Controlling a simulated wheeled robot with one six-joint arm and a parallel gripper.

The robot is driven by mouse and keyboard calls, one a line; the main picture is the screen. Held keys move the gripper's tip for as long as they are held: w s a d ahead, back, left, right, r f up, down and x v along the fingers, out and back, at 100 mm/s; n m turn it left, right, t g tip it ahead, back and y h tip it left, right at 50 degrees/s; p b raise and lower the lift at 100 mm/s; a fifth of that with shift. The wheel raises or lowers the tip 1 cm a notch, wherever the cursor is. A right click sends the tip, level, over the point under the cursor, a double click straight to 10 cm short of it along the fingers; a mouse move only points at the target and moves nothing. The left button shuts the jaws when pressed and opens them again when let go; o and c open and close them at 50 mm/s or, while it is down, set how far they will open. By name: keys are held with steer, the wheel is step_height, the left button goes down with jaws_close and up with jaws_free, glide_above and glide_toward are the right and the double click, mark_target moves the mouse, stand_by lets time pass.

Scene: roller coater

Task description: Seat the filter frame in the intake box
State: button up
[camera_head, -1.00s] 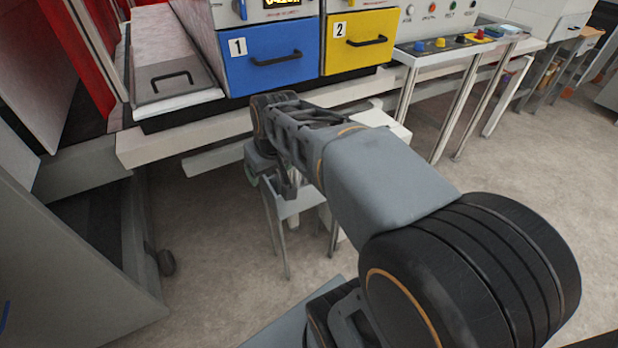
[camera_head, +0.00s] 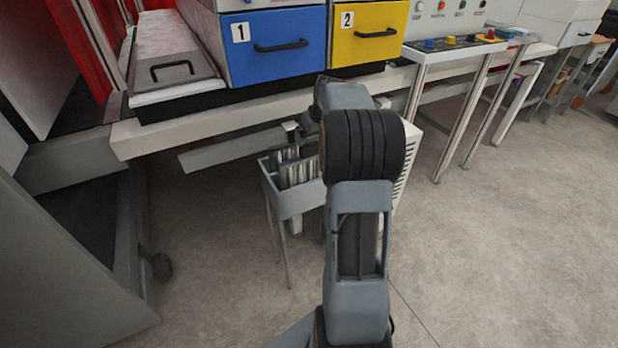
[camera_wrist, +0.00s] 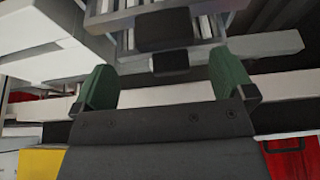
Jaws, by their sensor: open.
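A grey stand (camera_head: 283,203) under the machine holds upright slatted panels (camera_head: 295,172) that look like filter frames. In the wrist view, pale slatted panels (camera_wrist: 205,26) show at the top, with a dark block (camera_wrist: 165,30) in front of them. My gripper (camera_wrist: 164,78) is open, its green fingers wide apart with nothing between them. The dark block lies beyond the fingertips, apart from them. A white box with side slots (camera_head: 404,170), perhaps the intake box, is partly hidden behind my arm.
The machine's white beam (camera_head: 210,126) runs above the stand. Blue drawer 1 (camera_head: 275,46) and yellow drawer 2 (camera_head: 368,36) are above it. A control desk on metal legs (camera_head: 452,48) stands at right. A grey cabinet (camera_head: 75,270) is at left. The floor at right is clear.

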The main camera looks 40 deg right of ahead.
mark_target(310, 144)
steer(key=shift+w+x, duration=0.2)
steer(key=shift+x, duration=3.05)
steer(key=shift+a+r, duration=0.1)
steer(key=shift+a, duration=0.1)
steer(key=shift+c, duration=0.4)
steer(key=c, duration=1.3)
